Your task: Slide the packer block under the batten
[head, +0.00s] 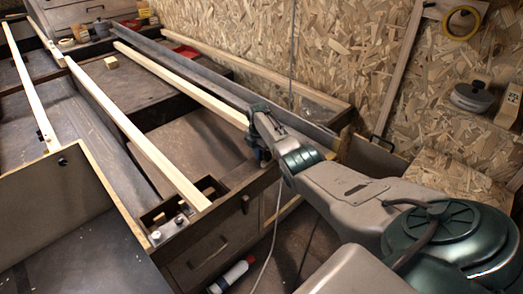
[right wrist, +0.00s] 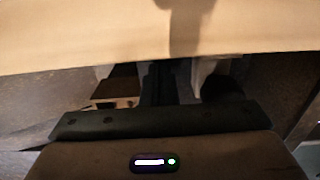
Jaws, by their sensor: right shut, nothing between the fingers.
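A small pale wooden block (head: 111,62), which looks like the packer block, lies on the dark bench top at the upper left, apart from my gripper. Several long pale strips lie across the bench frame; one batten (head: 180,80) runs from the back left to my right gripper (head: 257,150). My right gripper is shut and empty at the near end of that batten, partly hidden by its own wrist. In the right wrist view, a broad pale wooden face (right wrist: 90,35) fills the top, close to the dark fingers (right wrist: 160,82). I cannot tell whether they touch it. My left gripper is out of view.
Another long strip (head: 135,130) runs to a corner bracket (head: 182,220) at the front. Drawers (head: 205,255) stand below. A red and white bottle (head: 232,275) lies on the floor beside a cable. A chipboard wall (head: 270,40) closes the back.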

